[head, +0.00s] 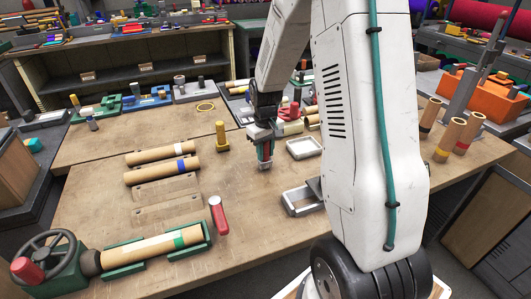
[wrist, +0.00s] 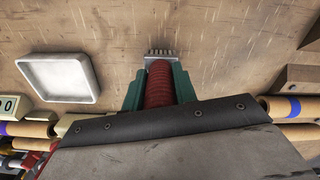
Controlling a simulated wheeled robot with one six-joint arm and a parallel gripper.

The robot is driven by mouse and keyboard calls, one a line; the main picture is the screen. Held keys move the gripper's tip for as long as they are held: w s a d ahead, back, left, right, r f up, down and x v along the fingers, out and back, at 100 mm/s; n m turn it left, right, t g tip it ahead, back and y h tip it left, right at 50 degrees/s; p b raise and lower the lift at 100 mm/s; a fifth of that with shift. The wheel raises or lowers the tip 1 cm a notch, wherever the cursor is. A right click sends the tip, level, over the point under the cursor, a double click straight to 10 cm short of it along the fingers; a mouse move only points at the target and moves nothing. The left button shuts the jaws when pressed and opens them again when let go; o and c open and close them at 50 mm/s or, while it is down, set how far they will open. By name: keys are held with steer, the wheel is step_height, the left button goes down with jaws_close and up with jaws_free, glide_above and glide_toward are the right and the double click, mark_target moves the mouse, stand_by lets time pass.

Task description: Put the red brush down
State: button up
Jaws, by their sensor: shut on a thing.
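My gripper (head: 264,152) is over the middle of the wooden table (head: 250,215), left of my arm. In the wrist view its green fingers (wrist: 157,88) are shut on the red brush (wrist: 159,82), around its ribbed red handle. I cannot tell whether the bristles touch the table.
A red-handled tool (head: 218,215) lies nearer. Bare table surrounds the spot below the gripper.

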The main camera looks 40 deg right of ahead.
steer(key=shift+f, duration=0.4)
steer(key=shift+f, duration=0.15)
steer(key=o, duration=1)
